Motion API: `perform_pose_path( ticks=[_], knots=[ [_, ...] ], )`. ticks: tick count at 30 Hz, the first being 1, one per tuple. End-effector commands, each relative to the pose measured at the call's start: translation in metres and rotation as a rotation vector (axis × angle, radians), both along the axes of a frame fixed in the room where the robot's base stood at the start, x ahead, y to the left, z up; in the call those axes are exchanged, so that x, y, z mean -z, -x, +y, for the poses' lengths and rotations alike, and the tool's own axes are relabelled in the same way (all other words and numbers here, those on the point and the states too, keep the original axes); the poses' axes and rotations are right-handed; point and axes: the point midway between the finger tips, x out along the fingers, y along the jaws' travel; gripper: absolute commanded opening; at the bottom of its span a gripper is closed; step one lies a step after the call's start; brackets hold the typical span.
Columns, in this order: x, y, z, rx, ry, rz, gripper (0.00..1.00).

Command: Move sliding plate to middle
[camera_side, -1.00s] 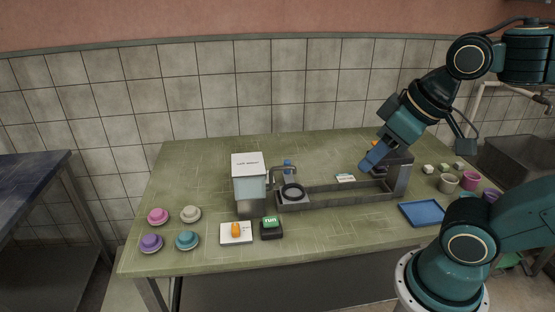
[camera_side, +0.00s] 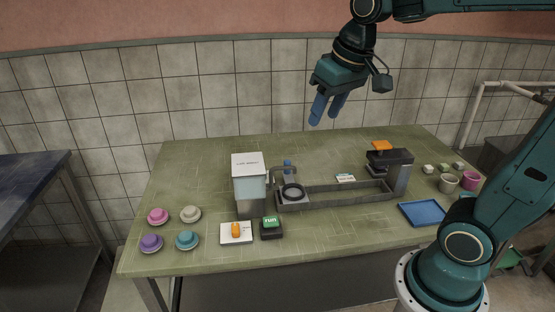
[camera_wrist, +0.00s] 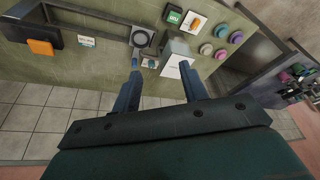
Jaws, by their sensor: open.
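The sliding plate (camera_side: 283,199) is a light grey plate bearing a black ring (camera_side: 292,191). It sits at the left end of the dark rail (camera_side: 345,193), close to the soy milk machine (camera_side: 249,180). A small blue part (camera_side: 288,167) stands just behind it. In the wrist view the plate (camera_wrist: 133,52) shows beyond my fingertips, with its round ring on it. My gripper (camera_side: 327,110) hangs high above the back of the table, up and right of the plate. Its two blue fingers are apart and empty, also in the wrist view (camera_wrist: 160,68).
A dark press-like station with an orange top (camera_side: 382,145) stands at the rail's right end. A blue tray (camera_side: 422,213) and cups (camera_side: 448,183) are at right.

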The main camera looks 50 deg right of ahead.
Motion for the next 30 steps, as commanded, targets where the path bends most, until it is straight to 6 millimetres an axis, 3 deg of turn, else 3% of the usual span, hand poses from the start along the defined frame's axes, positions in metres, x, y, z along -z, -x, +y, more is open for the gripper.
perform_pose_path(
  ticks=[14, 23, 30],
  knots=[
    [0.023, -0.097, -0.054, 0.151, -0.035, 0.118, 0.43],
    [0.059, -0.149, -0.096, 0.245, -0.060, 0.189, 0.43],
    [0.098, -0.183, -0.133, 0.321, -0.081, 0.245, 0.43]
  ],
)
